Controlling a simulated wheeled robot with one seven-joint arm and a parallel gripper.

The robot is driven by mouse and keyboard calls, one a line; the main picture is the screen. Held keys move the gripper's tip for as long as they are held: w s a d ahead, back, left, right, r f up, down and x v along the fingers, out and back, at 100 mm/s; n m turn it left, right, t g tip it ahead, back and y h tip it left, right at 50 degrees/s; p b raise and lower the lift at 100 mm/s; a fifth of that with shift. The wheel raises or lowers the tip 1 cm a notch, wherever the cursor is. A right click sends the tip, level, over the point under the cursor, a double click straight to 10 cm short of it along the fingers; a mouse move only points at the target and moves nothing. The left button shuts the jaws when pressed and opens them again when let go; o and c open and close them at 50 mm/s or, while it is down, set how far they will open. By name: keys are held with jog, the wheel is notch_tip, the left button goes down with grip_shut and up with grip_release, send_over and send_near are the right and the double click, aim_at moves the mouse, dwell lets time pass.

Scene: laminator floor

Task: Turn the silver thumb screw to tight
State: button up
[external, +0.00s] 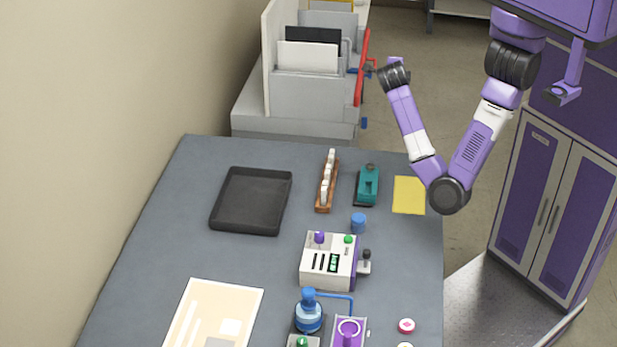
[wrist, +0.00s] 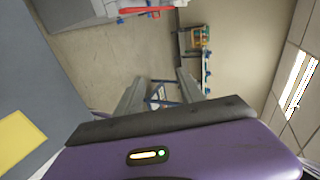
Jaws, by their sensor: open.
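A white boxy device (external: 318,274) with a purple knob and a green knob stands on the grey table (external: 250,268). A small grey fitting with a dark knob (external: 366,254) sticks out of its right side. I cannot tell whether this fitting is the silver thumb screw; no thumb screw shows clearly in either view. My gripper (external: 368,69) is raised beyond the table's far edge, well away from the device, near the red bar of the grey rack. In the wrist view its two fingers (wrist: 160,92) are apart with nothing between them.
A black tray (external: 250,202), a wooden rack (external: 326,188), a teal tool (external: 368,185) and a yellow sheet (external: 408,195) lie on the table's far half. A blue bottle (external: 308,316) stands in front of the device. The grey rack (external: 310,96) stands behind the table.

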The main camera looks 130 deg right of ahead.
jog(key=w+a+f+n+t+y, duration=0.35)
jog(key=w+f+t, duration=0.3)
jog(key=f, duration=0.45)
jog(key=n+t+y, duration=0.3)
jog(key=n, duration=0.2)
send_near(372, 164)
jog(key=shift+n, duration=0.25)
jog(key=shift+d+f, duration=0.2)
jog(key=shift+f, duration=1.1)
jog(key=shift+d+f, duration=0.2)
jog(key=shift+f, duration=1.15)
jog(key=shift+d+f, duration=0.2)
jog(key=shift+f, duration=1.1)
jog(key=shift+c, duration=0.5)
grip_shut()
